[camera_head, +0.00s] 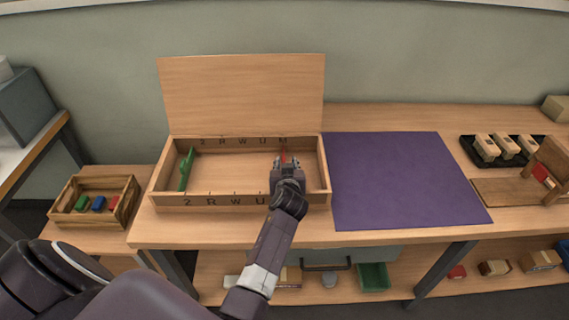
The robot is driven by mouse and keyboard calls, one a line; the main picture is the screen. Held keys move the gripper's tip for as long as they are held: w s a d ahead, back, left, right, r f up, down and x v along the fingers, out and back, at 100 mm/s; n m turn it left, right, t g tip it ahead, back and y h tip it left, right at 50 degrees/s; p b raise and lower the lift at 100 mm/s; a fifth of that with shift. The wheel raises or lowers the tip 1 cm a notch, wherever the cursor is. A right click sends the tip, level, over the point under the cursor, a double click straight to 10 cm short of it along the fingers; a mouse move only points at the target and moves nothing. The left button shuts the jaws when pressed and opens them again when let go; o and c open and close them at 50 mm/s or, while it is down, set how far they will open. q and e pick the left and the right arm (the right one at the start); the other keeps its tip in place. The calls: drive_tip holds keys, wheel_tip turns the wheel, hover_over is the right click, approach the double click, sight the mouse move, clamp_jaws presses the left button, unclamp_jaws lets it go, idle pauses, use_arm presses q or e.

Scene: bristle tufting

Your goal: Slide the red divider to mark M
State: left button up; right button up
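An open wooden box (170,200) with a raised lid (240,95) stands on the table. Letters 2, R, W, U run along its front and back walls; the last back-wall letter, near the right end, looks like M. The red divider (283,154) shows as a thin strip near that last letter; the rest is hidden behind my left gripper. A green divider (187,168) stands near the box's left end. My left gripper (285,161) is over the right part of the box, at the red divider. Its fingers are hidden, so its grip cannot be seen. My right gripper is not in view.
A purple mat (400,180) lies right of the box, with nothing on it. Beyond it are a black tray (470,146) with brush-like blocks and a wooden stand (510,190). A small crate (67,218) with coloured blocks is at the left.

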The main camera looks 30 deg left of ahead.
use_arm(q)
drive_tip(key=shift+a, duration=0.1)
wheel_tip(320, 180, up, 10)
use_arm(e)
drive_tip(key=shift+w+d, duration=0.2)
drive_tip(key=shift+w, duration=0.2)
use_arm(q)
drive_tip(key=shift+f, duration=0.1)
idle(0.5)
